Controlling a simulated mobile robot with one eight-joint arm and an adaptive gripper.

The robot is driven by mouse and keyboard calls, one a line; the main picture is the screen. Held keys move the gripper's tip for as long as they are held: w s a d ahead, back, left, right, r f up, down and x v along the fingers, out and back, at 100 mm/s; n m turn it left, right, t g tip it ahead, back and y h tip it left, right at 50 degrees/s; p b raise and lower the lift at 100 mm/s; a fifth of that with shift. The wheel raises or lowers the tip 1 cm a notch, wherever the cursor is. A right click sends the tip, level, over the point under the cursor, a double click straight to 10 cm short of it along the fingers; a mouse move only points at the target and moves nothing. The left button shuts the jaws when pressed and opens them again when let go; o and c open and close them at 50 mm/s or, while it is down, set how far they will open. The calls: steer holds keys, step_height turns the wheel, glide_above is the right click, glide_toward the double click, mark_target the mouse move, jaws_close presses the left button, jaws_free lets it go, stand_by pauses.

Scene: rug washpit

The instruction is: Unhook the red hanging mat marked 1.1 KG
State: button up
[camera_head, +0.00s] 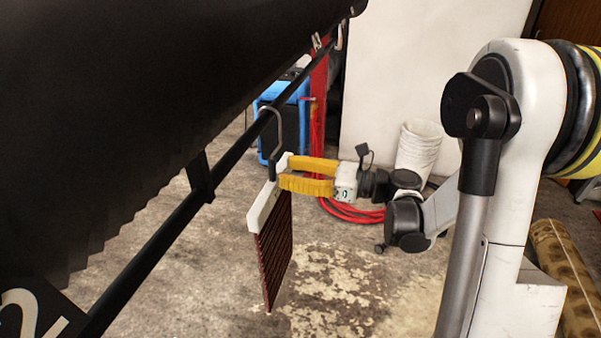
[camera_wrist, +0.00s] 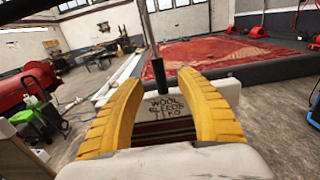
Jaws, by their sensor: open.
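The red mat (camera_head: 277,245) hangs in the head view from a white header bar (camera_head: 258,213), under a dark hook (camera_head: 274,122) on a black rail. My gripper (camera_head: 287,173) is open, with its yellow fingers reaching to the top of the header, near the hook's lower end. In the wrist view the header (camera_wrist: 168,107) reads "WOOL BLEEDS" and a weight line that looks like 1.1 KG. The fingers (camera_wrist: 160,80) stand apart on either side of it and the dark hook stem (camera_wrist: 158,72). Whether either finger touches is unclear.
The black rail (camera_head: 160,242) runs diagonally beside a large black hanging sheet (camera_head: 130,90) at left. A rolled rug (camera_head: 568,275) is at right. Floor below the mat is clear.

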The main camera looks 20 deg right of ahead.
mark_target(273, 179)
steer(key=shift+x, duration=2.05)
jaws_close()
steer(key=shift+r, duration=0.1)
steer(key=shift+r+p, duration=1.45)
steer(key=shift+r, duration=0.7)
